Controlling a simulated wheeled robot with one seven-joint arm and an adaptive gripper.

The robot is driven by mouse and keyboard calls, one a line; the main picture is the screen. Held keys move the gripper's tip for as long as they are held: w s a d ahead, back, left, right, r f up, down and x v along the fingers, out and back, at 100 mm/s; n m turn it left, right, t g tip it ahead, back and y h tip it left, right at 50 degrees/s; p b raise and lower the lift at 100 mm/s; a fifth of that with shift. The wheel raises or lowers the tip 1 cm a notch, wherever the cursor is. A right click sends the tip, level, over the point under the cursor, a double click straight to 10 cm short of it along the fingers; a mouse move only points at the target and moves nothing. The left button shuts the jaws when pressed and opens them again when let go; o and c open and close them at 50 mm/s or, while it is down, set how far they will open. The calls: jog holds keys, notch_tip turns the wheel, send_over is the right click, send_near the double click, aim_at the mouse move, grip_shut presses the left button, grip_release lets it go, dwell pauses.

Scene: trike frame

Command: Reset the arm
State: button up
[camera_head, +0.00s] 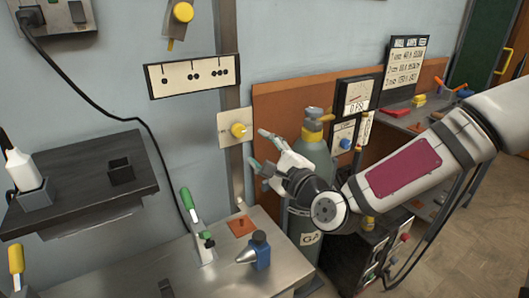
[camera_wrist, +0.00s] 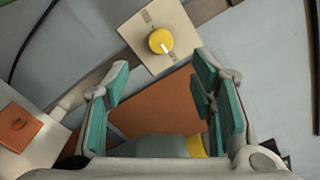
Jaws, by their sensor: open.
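My gripper (camera_head: 258,152) is in the middle of the head view, at the end of my arm reaching in from the right. Its teal-padded fingers are spread apart and nothing is between them. It is in front of the grey-green gas cylinder (camera_head: 312,160) and just right of and below a yellow knob (camera_head: 238,130) on a cream wall plate. In the wrist view my gripper (camera_wrist: 162,85) is open, and the yellow knob (camera_wrist: 161,41) on its plate shows beyond the fingertips, apart from them. The cylinder (camera_wrist: 165,147) shows partly below, between the fingers.
A metal bench (camera_head: 170,265) with a green-handled clamp (camera_head: 190,205) and a blue vise-like tool (camera_head: 260,250) stands below left. A dark shelf (camera_head: 80,190) is at the left. Floor is open at the far right.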

jog(key=shift+s+d, duration=0.2)
jog(key=shift+s, duration=0.15)
jog(key=s+f+n+g+h, duration=0.2)
jog(key=s+f+n+g, duration=0.25)
jog(key=f+n, duration=0.3)
jog(key=s+d+f+n+g+h, duration=0.2)
jog(key=s+d+n+g+h, duration=0.3)
jog(key=d, duration=0.5)
jog(key=s+d+r+n+g+h, duration=0.2)
jog(key=s+d+r+h, duration=0.3)
jog(key=s+d, duration=0.5)
jog(key=s+d+r+n+g+y, duration=0.1)
jog(key=s+r+n, duration=0.15)
jog(key=s, duration=0.75)
jog(key=s+d+r+n+g+y, duration=0.15)
jog(key=s+r, duration=0.25)
jog(key=s, duration=0.5)
notch_tip(320, 180, up, 23)
jog(key=s+t+p, duration=0.1)
jog(key=t+p, duration=0.2)
jog(key=p, duration=1.9)
jog(key=shift+a+r, duration=0.15)
jog(key=shift+a, duration=0.3)
